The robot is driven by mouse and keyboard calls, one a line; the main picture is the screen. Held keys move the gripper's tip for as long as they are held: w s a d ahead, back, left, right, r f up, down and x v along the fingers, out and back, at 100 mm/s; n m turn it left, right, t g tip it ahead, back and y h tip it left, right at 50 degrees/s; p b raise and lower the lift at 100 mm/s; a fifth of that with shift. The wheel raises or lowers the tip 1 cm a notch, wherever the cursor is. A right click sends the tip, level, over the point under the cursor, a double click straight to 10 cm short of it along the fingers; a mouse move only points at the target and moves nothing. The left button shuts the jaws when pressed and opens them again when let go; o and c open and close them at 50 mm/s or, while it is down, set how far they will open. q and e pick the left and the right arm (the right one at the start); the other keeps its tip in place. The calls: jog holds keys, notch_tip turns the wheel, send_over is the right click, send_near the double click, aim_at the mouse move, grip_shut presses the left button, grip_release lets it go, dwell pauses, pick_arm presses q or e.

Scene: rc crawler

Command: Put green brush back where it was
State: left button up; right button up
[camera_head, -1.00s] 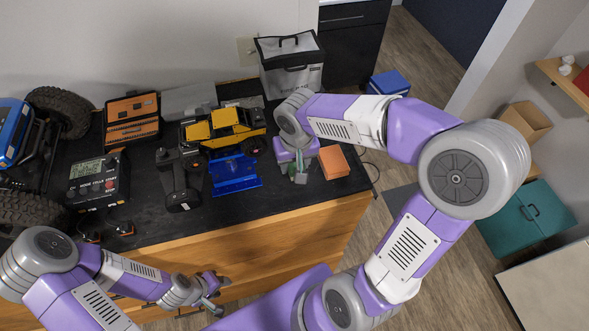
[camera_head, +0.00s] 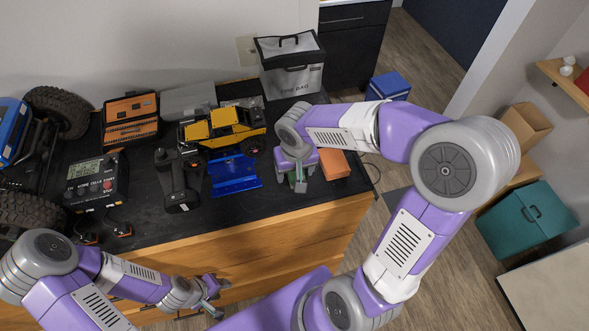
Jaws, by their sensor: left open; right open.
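My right gripper (camera_head: 294,184) is over the right part of the dark worktop, pointing down, its jaws open. A small grey-green piece, likely the green brush (camera_head: 300,186), shows at its fingertips. The gripper hides most of it, and I cannot tell whether they touch. My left gripper (camera_head: 212,294) is open and empty, low in front of the wooden bench front, away from the worktop items.
An orange block (camera_head: 335,163) lies just right of my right gripper, partly hidden. A blue tray (camera_head: 234,174), a yellow crawler (camera_head: 222,127), a black controller (camera_head: 178,181) and a grey bag (camera_head: 291,78) stand nearby. The worktop's front right is clear.

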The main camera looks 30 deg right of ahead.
jog(key=shift+r+p, duration=0.3)
jog(key=shift+r, duration=0.05)
notch_tip(320, 180, up, 12)
jog(key=s+p, duration=0.1)
jog(key=shift+s+a+f+p, duration=0.2)
jog(key=shift+s+f+p, duration=0.05)
jog(key=shift+s+p, duration=0.05)
